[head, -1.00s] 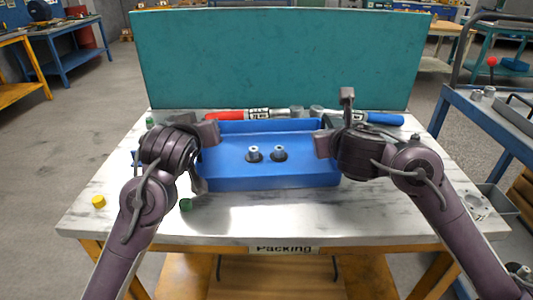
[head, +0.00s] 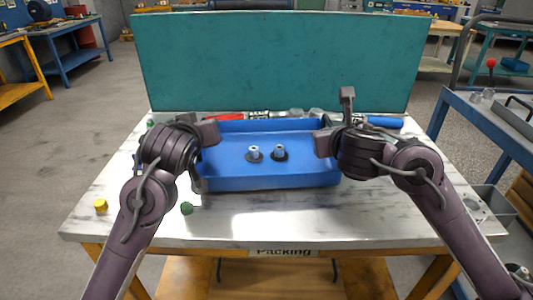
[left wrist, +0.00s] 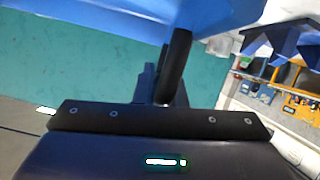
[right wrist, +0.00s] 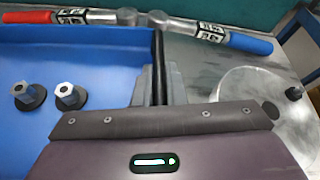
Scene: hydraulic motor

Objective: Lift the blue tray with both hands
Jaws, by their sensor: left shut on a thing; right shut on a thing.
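The blue tray (head: 270,182) is held level between my grippers, in front of the teal panel, and appears slightly above the table. Two metal fittings with dark round bases, the left (head: 254,153) and the right (head: 279,152), stand upright inside it. My left gripper (head: 200,150) is shut on the tray's left wall; the tray's blue underside or side (left wrist: 90,15) fills the top of the left wrist view. My right gripper (head: 325,146) is shut on the right wall; the right wrist view shows its fingers (right wrist: 157,80) at that wall. The exact finger contact is partly hidden.
The white table (head: 270,223) has a red-handled hammer (right wrist: 28,22) and a blue-handled hammer (head: 385,121) behind the tray. A yellow cap (head: 101,205) and a green cap (head: 187,208) lie at the front left. The teal panel (head: 275,60) stands behind.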

